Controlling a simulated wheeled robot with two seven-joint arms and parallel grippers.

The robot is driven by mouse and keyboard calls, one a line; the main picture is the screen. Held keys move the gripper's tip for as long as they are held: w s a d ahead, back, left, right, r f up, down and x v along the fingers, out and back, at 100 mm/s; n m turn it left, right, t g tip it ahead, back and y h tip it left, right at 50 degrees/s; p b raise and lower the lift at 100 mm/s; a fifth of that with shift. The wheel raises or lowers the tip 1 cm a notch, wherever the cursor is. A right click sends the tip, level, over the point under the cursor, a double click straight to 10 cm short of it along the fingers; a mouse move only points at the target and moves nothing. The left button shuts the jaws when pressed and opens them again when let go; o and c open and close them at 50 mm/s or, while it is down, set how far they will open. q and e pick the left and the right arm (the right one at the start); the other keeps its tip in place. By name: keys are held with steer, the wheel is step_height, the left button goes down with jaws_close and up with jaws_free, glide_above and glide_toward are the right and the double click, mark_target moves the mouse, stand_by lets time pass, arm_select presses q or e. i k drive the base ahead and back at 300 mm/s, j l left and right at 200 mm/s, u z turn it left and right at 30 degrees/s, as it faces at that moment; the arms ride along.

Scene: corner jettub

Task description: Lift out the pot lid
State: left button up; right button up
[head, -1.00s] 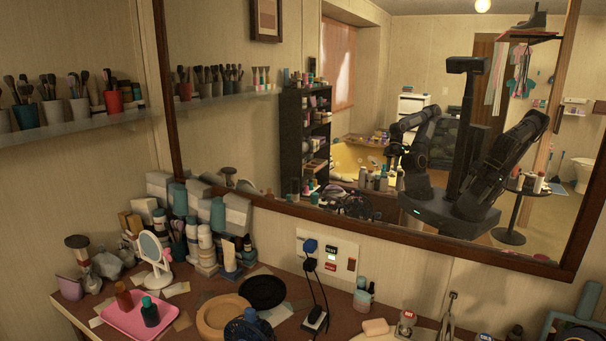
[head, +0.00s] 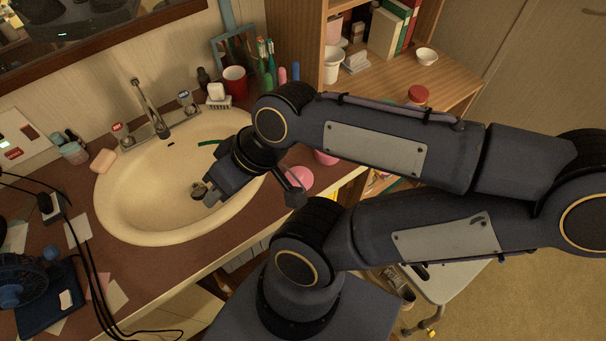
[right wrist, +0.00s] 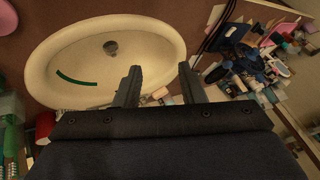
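I cannot make out a pot lid in either current view. My right gripper (head: 208,195) is over the right part of the cream sink basin (head: 125,210). In the right wrist view its two fingers (right wrist: 160,68) are apart with nothing between them, pointing across the basin's rim (right wrist: 178,50). In the basin lie a curved dark green strip (right wrist: 77,79) and a dark round piece at the drain (right wrist: 110,47). The strip also shows in the head view (head: 208,142). My left gripper is not in view.
A tap (head: 150,110) stands behind the basin. A red cup (head: 234,80) and toothbrushes are at the back right. A pink round thing (head: 299,178) is partly hidden by my arm. A blue fan (head: 20,285) and black cables (head: 85,255) are at the left.

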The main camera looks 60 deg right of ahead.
mark_target(306, 176)
steer(key=z, duration=0.5)
steer(key=k+z, duration=0.15)
steer(key=z, duration=0.8)
steer(key=k+l+z, duration=0.1)
steer(key=z, duration=0.8)
steer(key=j+z, duration=0.15)
steer(key=z, duration=0.2)
steer(key=j+z, duration=0.1)
steer(key=z, duration=0.3)
